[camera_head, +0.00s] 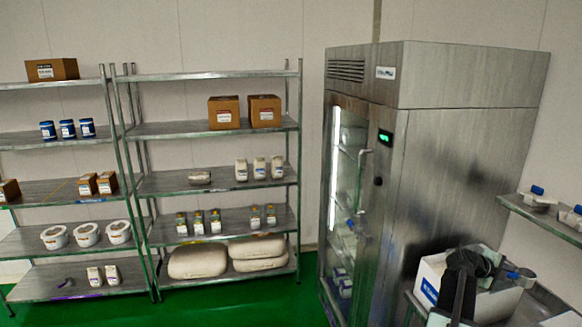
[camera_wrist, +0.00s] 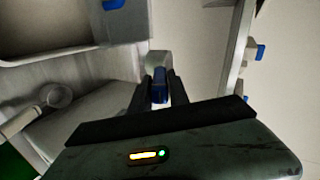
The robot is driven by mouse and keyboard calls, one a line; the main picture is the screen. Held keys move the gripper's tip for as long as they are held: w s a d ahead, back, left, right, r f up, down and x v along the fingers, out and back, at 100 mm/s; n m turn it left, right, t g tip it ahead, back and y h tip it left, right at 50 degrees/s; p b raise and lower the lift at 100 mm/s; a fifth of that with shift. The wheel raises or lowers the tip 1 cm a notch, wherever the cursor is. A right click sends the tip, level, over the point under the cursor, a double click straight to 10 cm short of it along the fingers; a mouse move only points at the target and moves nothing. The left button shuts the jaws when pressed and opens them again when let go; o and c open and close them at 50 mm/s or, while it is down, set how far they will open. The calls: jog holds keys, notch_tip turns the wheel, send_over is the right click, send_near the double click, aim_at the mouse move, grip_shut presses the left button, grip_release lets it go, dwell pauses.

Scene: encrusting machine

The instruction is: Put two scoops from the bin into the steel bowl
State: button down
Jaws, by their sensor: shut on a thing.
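My gripper (camera_head: 497,272) is at the lower right of the head view, in front of and partly over a white bin (camera_head: 430,272) with a blue label. It is shut on the blue handle of a scoop (camera_head: 524,279), whose grey head is at the right of the bin. In the wrist view my gripper (camera_wrist: 161,90) has the blue handle between its dark fingers, with the pale scoop head (camera_wrist: 158,61) beyond. The inside of the bin is hidden in the head view. I cannot make out the steel bowl for certain.
A steel cabinet (camera_head: 455,150) with a glass door stands behind the bin. A wall shelf (camera_head: 545,217) at right holds small blue-topped items. Steel racks (camera_head: 210,130) with boxes, tubs and sacks stand at left. The green floor (camera_head: 235,306) before them is clear.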

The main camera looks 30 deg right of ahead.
notch_tip(320, 180, up, 2)
jog(key=shift+r+p, duration=0.1)
jog(key=shift+p, duration=0.45)
notch_tip(320, 180, down, 8)
jog(key=b, duration=0.8)
notch_tip(320, 180, up, 10)
jog(key=p, duration=1)
jog(key=shift+s+r, duration=0.1)
jog(key=shift+r, duration=0.05)
notch_tip(320, 180, down, 29)
jog(key=b, duration=2.8)
jog(key=shift+b, duration=0.35)
jog(key=shift+r, duration=0.2)
jog(key=shift+f, duration=0.2)
jog(key=c, duration=1.3)
grip_release()
jog(key=shift+o, duration=0.2)
jog(key=shift+r, duration=0.15)
